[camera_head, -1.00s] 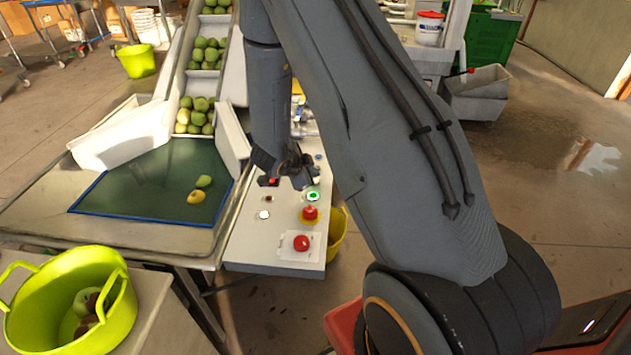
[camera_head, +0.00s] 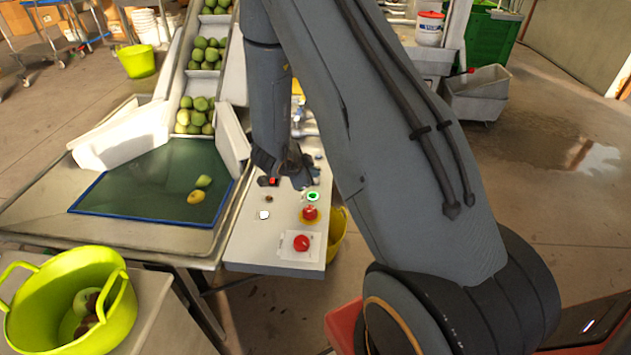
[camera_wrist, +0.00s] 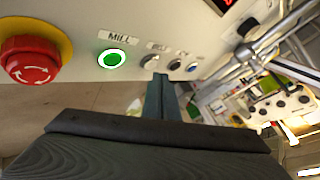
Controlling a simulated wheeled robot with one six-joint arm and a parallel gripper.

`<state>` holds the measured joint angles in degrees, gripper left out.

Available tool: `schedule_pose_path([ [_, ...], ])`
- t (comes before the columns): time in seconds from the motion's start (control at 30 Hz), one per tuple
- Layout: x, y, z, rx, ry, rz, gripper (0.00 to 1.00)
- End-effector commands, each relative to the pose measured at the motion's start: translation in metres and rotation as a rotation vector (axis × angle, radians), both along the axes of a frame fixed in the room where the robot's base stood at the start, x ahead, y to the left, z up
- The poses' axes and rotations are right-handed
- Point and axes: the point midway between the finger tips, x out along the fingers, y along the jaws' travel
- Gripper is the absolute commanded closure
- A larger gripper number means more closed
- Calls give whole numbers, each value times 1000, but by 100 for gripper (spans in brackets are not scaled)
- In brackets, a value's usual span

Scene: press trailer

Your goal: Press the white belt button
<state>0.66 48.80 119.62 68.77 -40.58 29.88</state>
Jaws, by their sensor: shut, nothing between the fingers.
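A white button (camera_head: 264,215) sits on the left side of the pale control panel (camera_head: 262,245) in the head view. I cannot make out a belt label on it there. My gripper (camera_head: 302,181) points down over the panel, farther back and to the right of the white button, apart from it. Its fingers (camera_wrist: 160,84) are shut and empty in the wrist view. I cannot tell whether the fingertips touch the panel.
A red mushroom button on a yellow base (camera_head: 310,214) and a red button on a white plate (camera_head: 302,243) stand near the panel's front. A dark green belt (camera_head: 150,190) with two fruits lies left. A lime tub (camera_head: 70,300) stands front left.

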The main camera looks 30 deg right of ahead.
Motion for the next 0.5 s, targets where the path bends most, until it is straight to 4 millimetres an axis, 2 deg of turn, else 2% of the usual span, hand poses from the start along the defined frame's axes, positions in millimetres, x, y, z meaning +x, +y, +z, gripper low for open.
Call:
schedule_pose_path([
  [0.5,1,0,-8,0,0,0,100],
])
